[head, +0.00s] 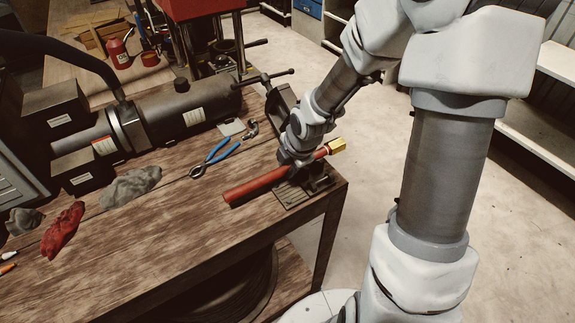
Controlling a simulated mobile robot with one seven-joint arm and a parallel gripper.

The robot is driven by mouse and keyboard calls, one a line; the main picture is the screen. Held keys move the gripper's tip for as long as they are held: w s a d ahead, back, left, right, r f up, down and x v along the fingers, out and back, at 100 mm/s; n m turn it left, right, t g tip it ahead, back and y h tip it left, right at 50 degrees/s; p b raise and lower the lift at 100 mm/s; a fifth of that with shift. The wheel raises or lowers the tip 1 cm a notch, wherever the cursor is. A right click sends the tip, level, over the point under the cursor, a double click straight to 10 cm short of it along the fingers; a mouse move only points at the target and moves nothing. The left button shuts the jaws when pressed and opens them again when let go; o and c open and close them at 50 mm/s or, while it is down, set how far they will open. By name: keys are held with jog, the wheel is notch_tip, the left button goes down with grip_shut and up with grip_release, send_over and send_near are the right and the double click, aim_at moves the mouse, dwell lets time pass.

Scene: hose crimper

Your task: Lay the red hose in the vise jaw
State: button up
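The red hose (254,185) lies at a slant near the right corner of the wooden bench, with a brass hex fitting (336,146) at its upper right end. A dark vise (318,182) on a flat base plate stands below the hose's middle. The hose crosses over the vise; I cannot tell whether it rests down in the jaw. My gripper (294,168) points down at the middle of the hose, right above the vise. Its fingers are mostly hidden by my wrist and the hose, so their grip is unclear.
Blue-handled pliers (214,157) and a small hammer (252,129) lie behind the hose. A large dark cylinder machine (165,118) fills the back left. Grey (130,187) and red (62,230) rags lie at left. The bench front between rags and hose is clear.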

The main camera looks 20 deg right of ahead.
jog(key=o, duration=0.5)
jog(key=shift+o, duration=0.2)
jog(key=p+v, duration=1.2)
jog(key=v, duration=0.5)
jog(key=shift+r+p, duration=0.2)
jog(key=shift+p, duration=0.15)
